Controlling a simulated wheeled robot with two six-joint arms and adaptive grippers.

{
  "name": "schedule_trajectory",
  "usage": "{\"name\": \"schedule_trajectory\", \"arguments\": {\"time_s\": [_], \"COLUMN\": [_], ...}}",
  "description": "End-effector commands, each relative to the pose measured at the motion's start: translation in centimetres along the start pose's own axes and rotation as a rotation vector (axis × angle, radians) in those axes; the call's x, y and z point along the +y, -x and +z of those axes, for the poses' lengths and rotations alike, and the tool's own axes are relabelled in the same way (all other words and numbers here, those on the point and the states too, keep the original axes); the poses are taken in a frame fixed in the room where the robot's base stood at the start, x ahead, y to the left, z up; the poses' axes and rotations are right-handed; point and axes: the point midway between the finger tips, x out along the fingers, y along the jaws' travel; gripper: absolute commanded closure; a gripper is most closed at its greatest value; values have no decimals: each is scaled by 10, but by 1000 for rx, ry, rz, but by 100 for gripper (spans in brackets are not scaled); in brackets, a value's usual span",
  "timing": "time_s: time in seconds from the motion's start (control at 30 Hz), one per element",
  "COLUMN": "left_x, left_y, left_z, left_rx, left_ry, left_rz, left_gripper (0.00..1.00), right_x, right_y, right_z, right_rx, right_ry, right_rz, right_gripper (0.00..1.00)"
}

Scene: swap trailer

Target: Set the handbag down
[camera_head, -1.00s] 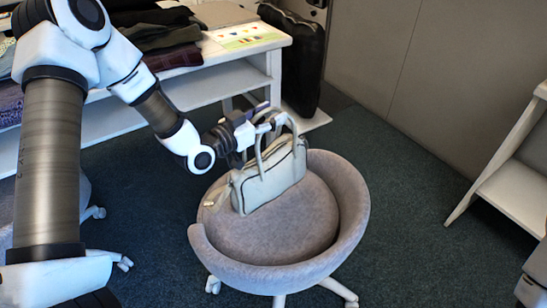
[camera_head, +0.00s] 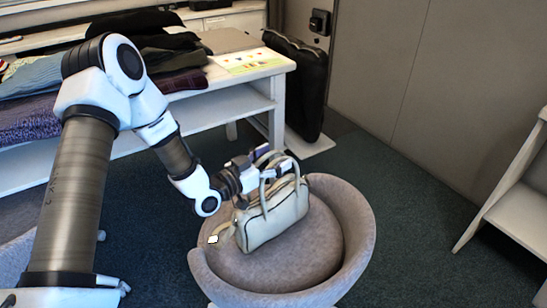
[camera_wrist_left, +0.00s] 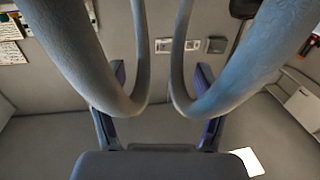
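The pale cream handbag (camera_head: 274,218) stands upright on the seat of the grey round chair (camera_head: 352,225), its base appearing to touch the cushion. A small light tag (camera_head: 213,239) hangs at its left end. My left gripper (camera_head: 274,160) is just above the bag, at its two handles. In the left wrist view the fingers (camera_wrist_left: 161,75) are spread apart, with the curved handles (camera_wrist_left: 140,60) passing between them and none visibly pinched. Part of the handles is hidden by the gripper in the head view. My right gripper is not in view.
A white table (camera_head: 225,90) with folded clothes (camera_head: 150,45) stands behind my left arm. A black case (camera_head: 298,85) leans beside it. A white shelf unit (camera_head: 515,210) is at the right. Dark carpet (camera_head: 410,200) is clear between the chair and shelf.

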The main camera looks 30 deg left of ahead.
Motion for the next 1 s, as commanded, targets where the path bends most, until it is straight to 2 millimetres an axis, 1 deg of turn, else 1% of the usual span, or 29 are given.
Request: {"name": "schedule_trajectory", "arguments": {"time_s": [0.17, 0.27, 0.37, 0.5, 0.6, 0.7, 0.83, 1.0], "left_x": [0, -1, -2, -2, -2, -2, -1, 0], "left_y": [0, 8, 27, 60, 82, 100, 114, 120], "left_z": [-3, -4, -5, -6, -7, -8, -5, -3], "left_rx": [0, -1, 0, 1, 1, 1, 0, 1], "left_ry": [0, 2, 7, 9, 9, 7, 4, 0], "left_rz": [0, -3, -6, -7, -7, -6, -4, 0], "left_gripper": [25, 25, 25, 25, 25, 25, 25, 25], "right_x": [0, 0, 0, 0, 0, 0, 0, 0], "right_y": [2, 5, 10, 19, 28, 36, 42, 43], "right_z": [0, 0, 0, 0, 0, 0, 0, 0], "right_rx": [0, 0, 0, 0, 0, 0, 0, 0], "right_ry": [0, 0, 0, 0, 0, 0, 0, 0], "right_rz": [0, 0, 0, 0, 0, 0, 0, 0], "right_gripper": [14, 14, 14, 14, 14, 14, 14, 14]}}
